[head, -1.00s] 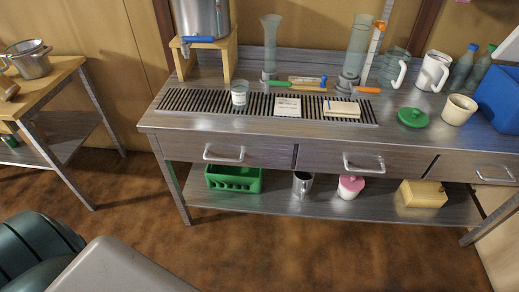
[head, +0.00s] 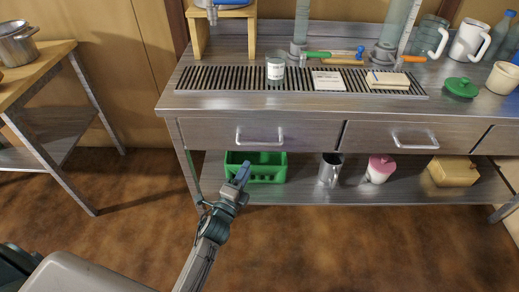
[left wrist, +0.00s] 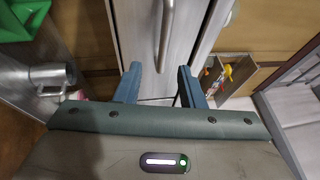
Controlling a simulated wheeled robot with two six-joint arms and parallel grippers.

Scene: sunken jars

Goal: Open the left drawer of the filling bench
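The filling bench (head: 330,100) stands ahead with a row of drawers under its top. The left drawer (head: 210,134) is shut, with a silver bar handle (head: 259,138) on its front. My left gripper (head: 242,174) is below and slightly left of that handle, in front of the lower shelf. In the left wrist view my left gripper (left wrist: 160,84) has its two fingers apart with nothing between them. A bar handle (left wrist: 166,35) shows beyond the fingertips, lined up with the gap and apart from them. My right gripper is out of view.
A green crate (head: 271,174), a metal cup (head: 330,169), a pink-lidded jar (head: 379,170) and a yellow block (head: 452,172) are on the lower shelf. A side table (head: 48,70) with a pot is at left. The floor before the bench is clear.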

